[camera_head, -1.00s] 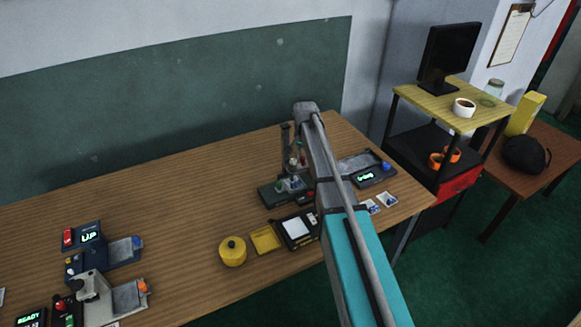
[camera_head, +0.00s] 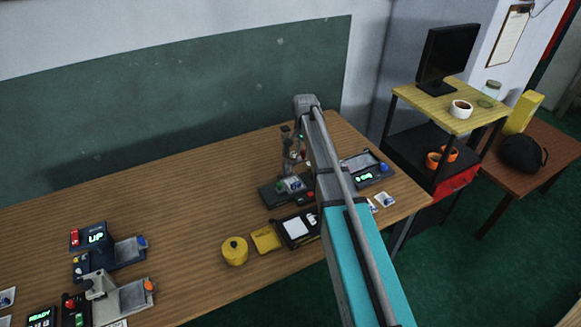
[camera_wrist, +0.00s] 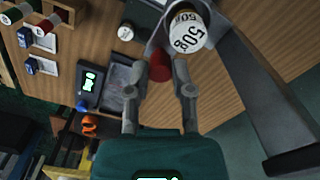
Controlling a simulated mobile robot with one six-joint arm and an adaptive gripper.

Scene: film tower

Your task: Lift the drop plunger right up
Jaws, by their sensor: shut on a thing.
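In the wrist view a red knob (camera_wrist: 160,67), which I take to be the plunger's grip, sits between my fingertips. My gripper (camera_wrist: 159,76) is shut on it. A white cylinder marked 50g (camera_wrist: 187,32) is just beyond, beside a grey metal part. In the head view the small tower device (camera_head: 287,188) with its upright stands on the wooden table, left of my arm. My arm and its size in view hide much of the gripper there, so the plunger's height is hard to tell.
A display unit (camera_head: 367,170) stands right of the tower. Another device reading UP (camera_head: 95,238) is at left. The table's middle left is clear.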

